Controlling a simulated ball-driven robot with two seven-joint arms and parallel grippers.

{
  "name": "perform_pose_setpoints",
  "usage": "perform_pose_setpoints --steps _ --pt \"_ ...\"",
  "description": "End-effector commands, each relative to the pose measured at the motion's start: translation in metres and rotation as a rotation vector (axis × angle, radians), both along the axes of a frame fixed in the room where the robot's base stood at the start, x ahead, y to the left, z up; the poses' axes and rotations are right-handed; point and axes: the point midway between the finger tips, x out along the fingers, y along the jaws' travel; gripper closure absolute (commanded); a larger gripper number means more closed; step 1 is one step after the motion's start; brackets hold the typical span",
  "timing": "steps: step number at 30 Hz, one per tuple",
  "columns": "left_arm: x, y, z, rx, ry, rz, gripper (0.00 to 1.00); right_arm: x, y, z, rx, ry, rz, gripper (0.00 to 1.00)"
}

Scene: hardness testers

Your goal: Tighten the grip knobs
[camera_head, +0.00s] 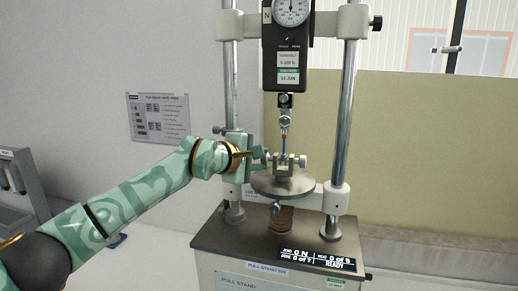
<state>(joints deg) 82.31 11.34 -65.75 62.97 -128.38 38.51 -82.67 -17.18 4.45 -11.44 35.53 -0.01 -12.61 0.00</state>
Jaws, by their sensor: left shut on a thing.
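The pull stand (290,236) has two steel columns with a black force gauge (288,60) between them at the top. An upper grip (285,121) hangs below the gauge. A thin blue specimen (284,146) runs down from it into the lower grip (286,169), which sits on a round plate (266,184). A small knob (302,160) shows on the lower grip's right side. My left gripper (266,156) reaches in from the left and is shut at the lower grip's left side, on what seems a grip knob, largely hidden by the fingers. My right gripper is out of view.
The right column (346,110) and left column (231,90) flank the grip closely. A display (317,257) on the base reads READY. A printed sheet (159,117) hangs on the wall.

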Motion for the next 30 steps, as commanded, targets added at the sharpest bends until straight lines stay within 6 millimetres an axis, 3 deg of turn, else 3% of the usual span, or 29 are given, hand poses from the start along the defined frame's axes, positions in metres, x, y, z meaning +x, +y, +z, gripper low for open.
perform_pose_setpoints --steps 1,9,27,28,30 --pt "0.0 0.0 0.006 0.012 0.028 0.001 0.95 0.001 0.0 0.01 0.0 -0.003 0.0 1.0" --pt "0.002 0.0 0.006 0.051 0.154 0.002 0.95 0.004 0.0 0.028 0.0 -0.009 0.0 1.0" --pt "0.002 -0.001 0.003 0.067 0.201 0.001 0.95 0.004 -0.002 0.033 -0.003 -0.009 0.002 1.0" --pt "0.002 0.0 0.003 0.067 0.201 0.001 0.69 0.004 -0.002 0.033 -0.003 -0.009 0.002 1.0" --pt "0.002 -0.001 0.003 0.067 0.201 0.001 0.5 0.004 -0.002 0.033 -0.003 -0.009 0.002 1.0"
